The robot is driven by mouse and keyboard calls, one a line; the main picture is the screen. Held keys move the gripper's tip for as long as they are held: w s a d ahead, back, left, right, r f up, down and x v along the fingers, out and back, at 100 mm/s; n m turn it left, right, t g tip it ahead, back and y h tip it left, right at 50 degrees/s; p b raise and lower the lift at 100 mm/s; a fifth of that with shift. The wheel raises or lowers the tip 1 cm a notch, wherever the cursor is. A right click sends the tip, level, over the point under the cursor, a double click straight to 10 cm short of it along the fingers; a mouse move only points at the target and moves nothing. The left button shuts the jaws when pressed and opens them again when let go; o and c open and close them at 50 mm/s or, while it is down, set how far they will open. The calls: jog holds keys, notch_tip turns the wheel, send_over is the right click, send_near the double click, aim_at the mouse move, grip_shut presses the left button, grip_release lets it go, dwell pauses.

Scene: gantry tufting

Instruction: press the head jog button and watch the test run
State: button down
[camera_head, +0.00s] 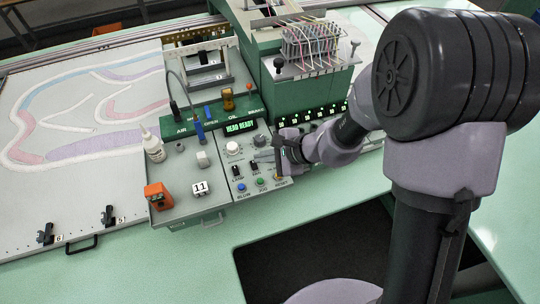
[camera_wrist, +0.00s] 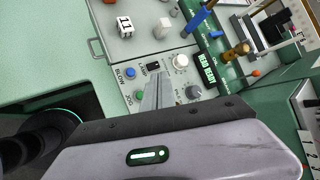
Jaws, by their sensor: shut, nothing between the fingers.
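The green jog button (camera_head: 260,182) is on the front row of the grey control panel (camera_head: 233,170), between a blue button marked BLOW (camera_head: 241,187) and one marked RESET. In the wrist view the green button (camera_wrist: 139,95) shows left of my fingers, below the blue button (camera_wrist: 130,72). My gripper (camera_head: 258,155) is shut and empty over the panel. In the wrist view its fingertips (camera_wrist: 158,78) lie across the panel between the switches and knobs; I cannot tell whether they touch. The display (camera_head: 239,127) reads HEAD READY in green.
Left of the panel stand a white bottle (camera_head: 153,147), an orange box (camera_head: 159,196) and a block marked 11 (camera_head: 199,189). Tall valve handles (camera_head: 198,129) rise behind the panel. A tufted cloth (camera_head: 85,110) lies at left. The green threaded head (camera_head: 310,85) stands behind.

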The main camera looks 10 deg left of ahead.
jog(key=shift+w+f, duration=0.1)
jog(key=shift+f, duration=0.1)
jog(key=b, duration=0.7)
send_over(263, 182)
notch_tip(263, 182, down, 8)
jog(key=shift+f, duration=0.25)
jog(key=shift+f, duration=0.15)
dwell(1.4)
jog(key=shift+f+b, duration=0.3)
jog(key=shift+b, duration=0.3)
jog(key=shift+f+b, duration=0.5)
jog(key=shift+b, duration=0.2)
dwell(0.5)
jog(key=shift+r, duration=0.1)
jog(key=shift+r+p, duration=0.55)
jog(key=shift+r, duration=0.3)
